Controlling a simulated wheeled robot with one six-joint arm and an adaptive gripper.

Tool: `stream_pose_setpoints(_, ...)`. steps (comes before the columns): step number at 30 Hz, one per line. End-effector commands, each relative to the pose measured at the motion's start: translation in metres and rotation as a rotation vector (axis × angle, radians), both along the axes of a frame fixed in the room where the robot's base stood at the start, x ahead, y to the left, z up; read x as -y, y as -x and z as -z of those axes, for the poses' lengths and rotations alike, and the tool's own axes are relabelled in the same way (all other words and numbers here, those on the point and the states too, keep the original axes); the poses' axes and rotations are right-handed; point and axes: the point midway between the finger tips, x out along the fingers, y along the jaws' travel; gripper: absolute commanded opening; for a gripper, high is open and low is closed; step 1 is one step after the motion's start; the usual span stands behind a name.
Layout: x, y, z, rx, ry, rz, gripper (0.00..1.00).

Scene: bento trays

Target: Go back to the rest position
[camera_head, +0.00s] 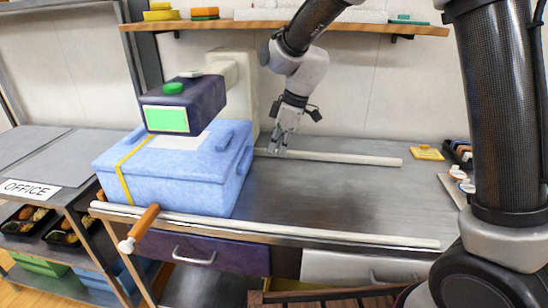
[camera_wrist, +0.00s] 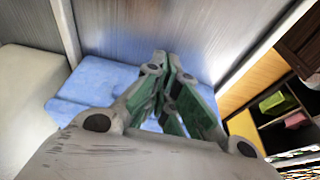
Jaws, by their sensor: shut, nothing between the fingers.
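My gripper (camera_head: 279,141) hangs over the middle of the metal counter (camera_head: 330,200), right of the large blue lidded box (camera_head: 170,185). Its fingers are shut and empty. In the wrist view the shut gripper (camera_wrist: 168,75) fills the middle, with its green-lined fingers meeting. The blue box (camera_wrist: 95,80) shows behind the fingers there. My arm comes down from the top right of the head view, and is bent.
A dark machine with a green screen (camera_head: 166,119) stands over the box. An orange-handled lever (camera_head: 143,225) sticks out at the front. A shelf (camera_head: 290,26) runs above. Bento trays (camera_head: 70,230) sit under the OFFICE sign (camera_head: 30,189). The counter's middle is clear.

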Motion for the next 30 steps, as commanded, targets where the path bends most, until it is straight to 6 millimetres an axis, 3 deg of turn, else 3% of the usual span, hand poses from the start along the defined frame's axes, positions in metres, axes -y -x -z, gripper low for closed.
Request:
stream_pose_setpoints(3,0.006,0.0,-0.02,0.005,-0.002,0.0,0.0)
stream_pose_setpoints(9,0.012,0.002,-0.041,0.0,0.0,0.002,0.0)
stream_pose_setpoints(14,0.014,0.004,-0.045,-0.034,0.0,0.095,0.0)
stream_pose_setpoints(17,0.025,0.016,-0.035,-0.102,0.033,0.22,0.0)
stream_pose_setpoints(20,0.051,0.044,-0.028,-0.175,0.091,0.376,0.0)
stream_pose_setpoints(30,0.186,0.133,-0.078,-0.19,0.131,0.895,0.0)
